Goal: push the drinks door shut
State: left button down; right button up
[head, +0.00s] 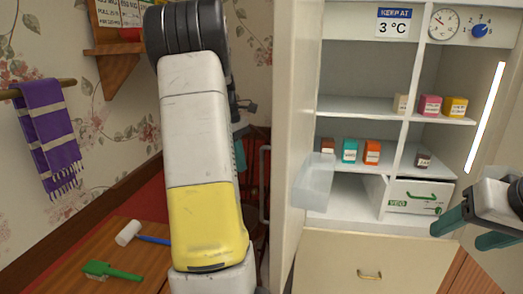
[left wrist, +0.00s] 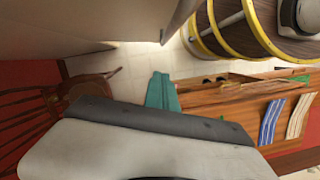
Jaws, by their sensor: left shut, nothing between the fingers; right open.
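The drinks door (head: 292,110) is a tall cream panel standing open, seen nearly edge-on, with a clear bin (head: 313,182) on its inner side and a grey handle (head: 264,185) on its outer side. My left gripper (head: 240,155) is mostly hidden behind my left arm, on the outer side of the door. Its teal fingers (left wrist: 162,92) are together and empty in the left wrist view, below a large pale panel (left wrist: 90,25), apparently the door; contact cannot be told. My right gripper (head: 462,232) is open and empty before the cabinet's right side.
The open cabinet holds small labelled boxes (head: 372,152) on shelves (head: 345,104) and a VEG drawer (head: 415,197). A brass-handled panel (head: 350,262) is below. A wooden table (head: 75,270) bears a mallet (head: 130,233) and green brush (head: 110,271). A chair (left wrist: 75,95) and barrel (left wrist: 265,25) stand nearby.

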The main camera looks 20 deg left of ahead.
pick_arm(q)
jog(key=shift+s+d+f, duration=0.1)
jog(key=shift+d+f, duration=0.45)
jog(key=shift+d, duration=0.25)
jog(key=shift+s+d+f, duration=0.1)
jog(key=shift+d+f, duration=0.45)
jog(key=shift+d, duration=0.3)
jog(key=shift+s+d+f, duration=0.1)
jog(key=shift+d+f, duration=0.45)
jog(key=shift+d, duration=0.25)
